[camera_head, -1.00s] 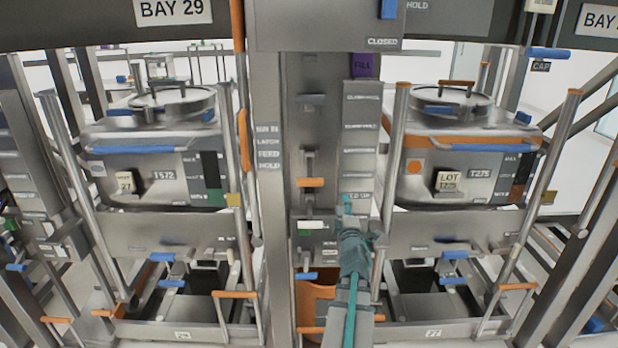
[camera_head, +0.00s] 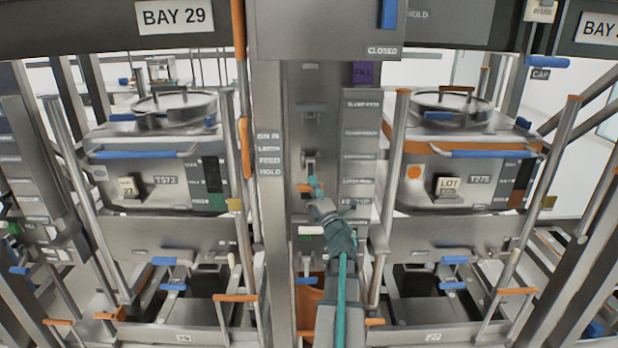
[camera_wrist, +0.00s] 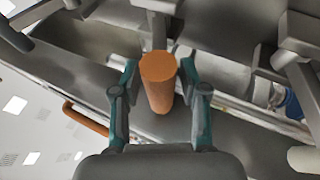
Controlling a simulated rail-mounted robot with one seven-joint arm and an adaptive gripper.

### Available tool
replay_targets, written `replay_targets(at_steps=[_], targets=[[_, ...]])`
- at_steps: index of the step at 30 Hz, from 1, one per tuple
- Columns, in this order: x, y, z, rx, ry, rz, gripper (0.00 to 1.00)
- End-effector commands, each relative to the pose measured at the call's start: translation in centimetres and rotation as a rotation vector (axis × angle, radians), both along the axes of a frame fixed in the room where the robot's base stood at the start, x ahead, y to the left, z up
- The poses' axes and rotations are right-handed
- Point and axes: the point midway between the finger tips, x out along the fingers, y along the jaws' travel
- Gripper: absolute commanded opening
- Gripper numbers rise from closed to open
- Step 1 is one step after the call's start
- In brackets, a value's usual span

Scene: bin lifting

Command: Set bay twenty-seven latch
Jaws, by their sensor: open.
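An orange lever handle (camera_head: 303,188) sits on the central column, below a grey bracket. In the wrist view the orange handle (camera_wrist: 158,84) is a short cylinder standing between my two teal fingers. My gripper (camera_head: 316,187) reaches up the column from below. In the wrist view my gripper (camera_wrist: 158,70) is open, with a finger on each side of the handle and a visible gap at both sides. My fingers partly hide the handle in the head view.
A white handle (camera_head: 311,230) and a blue handle (camera_head: 306,281) sit lower on the column. A left bin (camera_head: 150,180) and a right bin (camera_head: 465,180) flank it, with upright posts close by. In the wrist view, metal brackets (camera_wrist: 296,40) crowd the right side.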

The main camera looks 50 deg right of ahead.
Motion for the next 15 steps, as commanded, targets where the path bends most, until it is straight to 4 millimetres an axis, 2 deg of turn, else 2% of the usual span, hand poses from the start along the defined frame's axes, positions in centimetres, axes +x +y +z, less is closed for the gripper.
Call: replay_targets(at_steps=[1,6,15], targets=[[0.9,-0.6,0.6,0.0,0.0,0.0,0.44],[2.4,-1.4,1.3,0.0,-0.001,0.001,0.44],[2.8,-1.5,1.4,0.001,-0.001,-0.001,0.44]])
